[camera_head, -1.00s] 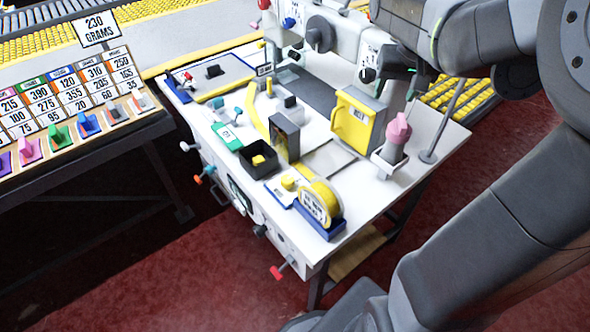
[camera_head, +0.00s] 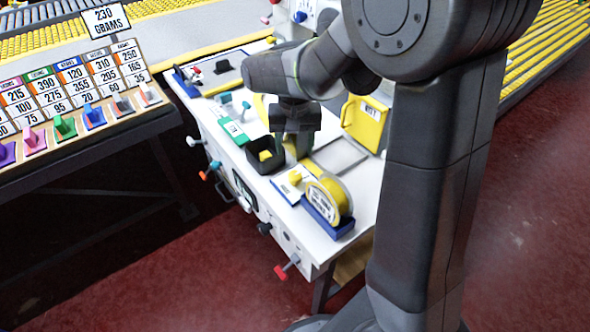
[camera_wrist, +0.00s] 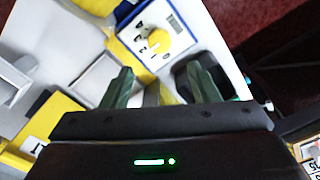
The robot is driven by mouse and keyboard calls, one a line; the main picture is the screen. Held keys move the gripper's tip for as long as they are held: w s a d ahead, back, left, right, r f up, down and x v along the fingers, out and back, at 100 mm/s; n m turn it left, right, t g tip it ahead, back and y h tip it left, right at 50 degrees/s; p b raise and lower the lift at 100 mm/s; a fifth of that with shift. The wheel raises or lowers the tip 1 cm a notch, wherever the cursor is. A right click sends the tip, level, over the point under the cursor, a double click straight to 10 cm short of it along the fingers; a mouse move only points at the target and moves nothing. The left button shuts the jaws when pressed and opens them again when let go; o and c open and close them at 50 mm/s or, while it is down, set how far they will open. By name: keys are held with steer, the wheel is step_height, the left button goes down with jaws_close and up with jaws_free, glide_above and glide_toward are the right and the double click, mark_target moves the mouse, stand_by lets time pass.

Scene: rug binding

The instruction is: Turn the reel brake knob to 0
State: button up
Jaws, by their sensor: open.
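The knob (camera_head: 295,178) is a small round yellow dial on a white plate with a blue edge, beside the yellow reel (camera_head: 330,196) in its blue holder. In the wrist view the yellow knob (camera_wrist: 158,40) shows on its white plate with black numbers around it; which number it points to is too small to tell. My gripper (camera_wrist: 163,82) is open and empty. The knob lies beyond the gap between its fingertips, apart from them. In the head view my gripper hangs above the table, behind the knob, and its fingertips are hard to make out.
A black bin (camera_head: 265,160) with yellow inside stands left of the knob. A yellow box (camera_head: 366,122) stands at the back right. Coloured handles such as the red one (camera_head: 281,272) stick out of the table's front. A price board (camera_head: 75,90) stands at left.

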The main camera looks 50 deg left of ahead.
mark_target(293, 174)
step_height(293, 174, down, 9)
steer(key=shift+f, duration=0.1)
stand_by(0.3)
steer(key=c, duration=1)
steer(key=n, duration=0.3)
steer(key=shift+a+n, duration=0.1)
steer(key=shift+n, duration=0.3)
steer(key=n, duration=0.3)
steer(key=shift+s+n+b, duration=0.1)
steer(key=shift+n+b, duration=0.2)
steer(key=n, duration=0.6)
steer(key=shift+s+n, duration=0.15)
steer(key=shift+n, duration=0.15)
